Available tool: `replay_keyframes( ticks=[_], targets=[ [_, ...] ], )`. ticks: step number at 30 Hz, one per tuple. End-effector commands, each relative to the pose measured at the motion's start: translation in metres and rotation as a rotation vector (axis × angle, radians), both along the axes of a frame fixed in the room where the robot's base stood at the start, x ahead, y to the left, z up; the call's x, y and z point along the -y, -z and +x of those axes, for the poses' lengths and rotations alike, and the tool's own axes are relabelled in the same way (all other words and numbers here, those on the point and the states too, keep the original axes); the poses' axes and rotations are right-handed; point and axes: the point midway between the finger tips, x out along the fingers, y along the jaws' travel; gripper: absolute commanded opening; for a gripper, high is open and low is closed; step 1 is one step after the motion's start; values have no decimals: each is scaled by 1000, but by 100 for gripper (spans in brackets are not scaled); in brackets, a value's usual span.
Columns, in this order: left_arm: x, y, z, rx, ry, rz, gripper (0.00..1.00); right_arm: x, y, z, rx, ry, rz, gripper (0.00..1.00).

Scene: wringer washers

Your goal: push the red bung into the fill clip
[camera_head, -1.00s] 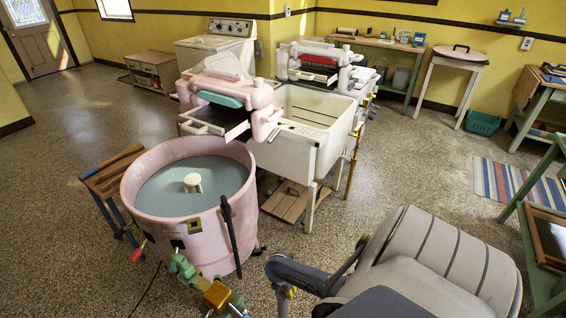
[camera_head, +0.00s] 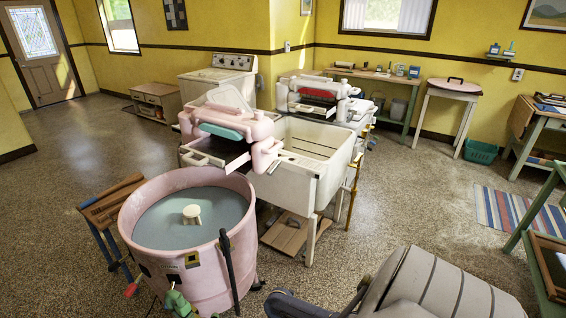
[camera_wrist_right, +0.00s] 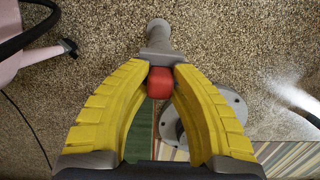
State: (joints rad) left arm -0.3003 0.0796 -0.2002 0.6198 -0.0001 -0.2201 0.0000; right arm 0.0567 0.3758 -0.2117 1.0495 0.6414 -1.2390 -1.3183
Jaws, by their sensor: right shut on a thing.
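My right gripper (camera_wrist_right: 160,68) shows in the right wrist view, with two yellow fingers closed at their tips. A red block-like piece, apparently the red bung (camera_wrist_right: 161,83), sits between the fingers just behind the tips. A grey rod with a rounded end (camera_wrist_right: 158,33) extends beyond the fingertips; how it joins the red piece is hidden. I cannot make out the fill clip in either view. My left gripper is not in view.
The pink washer tub (camera_head: 180,275) stands at lower left, with a black hose (camera_head: 229,272) on its side. A white sink (camera_head: 318,185) stands behind it, beside a pink wringer (camera_head: 235,128). Open speckled floor lies right of the sink. A striped rug (camera_head: 510,212) lies further right.

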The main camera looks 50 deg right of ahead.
Motion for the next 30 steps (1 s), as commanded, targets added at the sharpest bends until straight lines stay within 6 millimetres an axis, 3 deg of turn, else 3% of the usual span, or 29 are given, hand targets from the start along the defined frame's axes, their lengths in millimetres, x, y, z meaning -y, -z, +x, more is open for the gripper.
replay_keyframes(
  ticks=[14, 30],
  targets=[
    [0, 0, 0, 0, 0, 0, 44, 0, -2, 0, 1, 0, 0, 0],
    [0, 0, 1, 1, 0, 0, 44, 0, -25, 0, 0, 0, 0, 0]
  ],
)
